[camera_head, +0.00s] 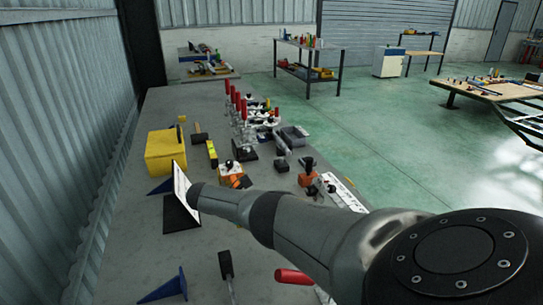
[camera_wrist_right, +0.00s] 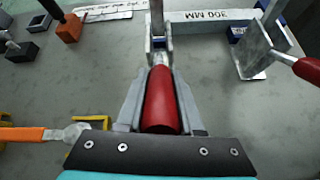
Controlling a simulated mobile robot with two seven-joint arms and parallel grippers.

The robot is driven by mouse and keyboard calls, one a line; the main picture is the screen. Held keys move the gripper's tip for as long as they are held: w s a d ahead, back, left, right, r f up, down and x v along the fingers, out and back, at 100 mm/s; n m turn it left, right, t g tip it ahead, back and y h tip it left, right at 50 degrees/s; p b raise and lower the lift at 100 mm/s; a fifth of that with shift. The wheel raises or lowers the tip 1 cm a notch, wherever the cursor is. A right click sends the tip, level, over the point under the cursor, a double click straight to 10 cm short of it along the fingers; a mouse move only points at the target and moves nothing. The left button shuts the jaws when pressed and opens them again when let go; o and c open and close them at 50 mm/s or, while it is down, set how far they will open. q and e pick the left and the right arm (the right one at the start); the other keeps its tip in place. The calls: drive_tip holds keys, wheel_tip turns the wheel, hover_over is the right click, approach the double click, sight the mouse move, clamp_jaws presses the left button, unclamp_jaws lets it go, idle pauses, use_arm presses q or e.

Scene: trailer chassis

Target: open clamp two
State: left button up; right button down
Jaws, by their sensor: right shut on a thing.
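A red clamp handle (camera_wrist_right: 161,100) stands between the fingers of my right gripper (camera_wrist_right: 160,112) in the right wrist view. The gripper is shut on it, with one finger along each side. The handle's metal bracket (camera_wrist_right: 158,50) rises beyond it toward a grey bar marked "300 MM" (camera_wrist_right: 222,16). A second red handle (camera_wrist_right: 308,70) sits at the right edge, apart from the gripper, by another metal bracket (camera_wrist_right: 254,55). In the head view my arm crosses the bench and a red handle (camera_head: 293,276) shows below it. I cannot tell which handle is clamp two. My left gripper is out of view.
The grey bench (camera_head: 160,112) holds a yellow box (camera_head: 165,150), an orange block (camera_head: 306,178) and several upright red-handled clamps (camera_head: 236,105) farther back. In the right wrist view an orange-handled tool (camera_wrist_right: 20,134) lies left of the gripper. A corrugated wall (camera_head: 60,130) borders the bench's left side.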

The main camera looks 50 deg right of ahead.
drive_tip(key=c, duration=0.5)
unclamp_jaws()
drive_tip(key=shift+f, duration=0.1)
drive_tip(key=shift+c, duration=0.2)
drive_tip(key=shift+a, duration=0.1)
drive_tip(key=shift+w+a+r, duration=0.2)
drive_tip(key=b+v, duration=0.1)
drive_tip(key=v, duration=1.3)
drive_tip(key=shift+a+r, duration=0.15)
drive_tip(key=shift+a, duration=0.1)
